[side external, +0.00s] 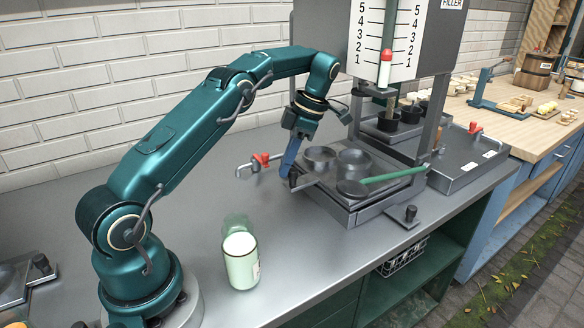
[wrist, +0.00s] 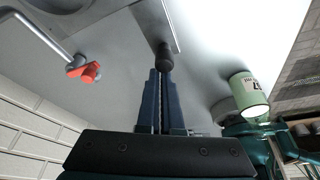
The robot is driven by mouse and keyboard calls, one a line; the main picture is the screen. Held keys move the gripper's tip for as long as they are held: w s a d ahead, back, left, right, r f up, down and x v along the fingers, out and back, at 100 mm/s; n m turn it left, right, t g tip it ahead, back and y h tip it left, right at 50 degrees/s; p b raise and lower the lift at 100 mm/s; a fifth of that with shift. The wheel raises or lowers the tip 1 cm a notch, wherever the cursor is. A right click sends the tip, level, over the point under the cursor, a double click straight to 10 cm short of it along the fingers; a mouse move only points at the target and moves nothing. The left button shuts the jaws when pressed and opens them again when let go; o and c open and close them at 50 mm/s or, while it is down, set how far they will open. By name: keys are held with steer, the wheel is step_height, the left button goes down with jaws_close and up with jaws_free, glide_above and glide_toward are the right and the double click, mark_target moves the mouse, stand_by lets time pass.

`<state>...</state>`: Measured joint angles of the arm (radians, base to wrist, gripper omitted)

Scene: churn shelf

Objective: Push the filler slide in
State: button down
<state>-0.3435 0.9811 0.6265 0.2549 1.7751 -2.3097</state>
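The filler slide (side external: 335,203) is a grey metal plate under the filler, with a black knob (side external: 293,178) on a short rod at its left end. The knob also shows in the wrist view (wrist: 165,58).
A flat disc with a green handle (side external: 385,179) lies across the tray. A pale green can (side external: 241,262) stands in front on the counter. The filler housing (side external: 425,40) rises behind. The counter's middle is clear.

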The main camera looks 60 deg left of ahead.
steer(key=shift+w+d, duration=0.15)
steer(key=shift+w, duration=0.05)
steer(key=shift+s, duration=0.1)
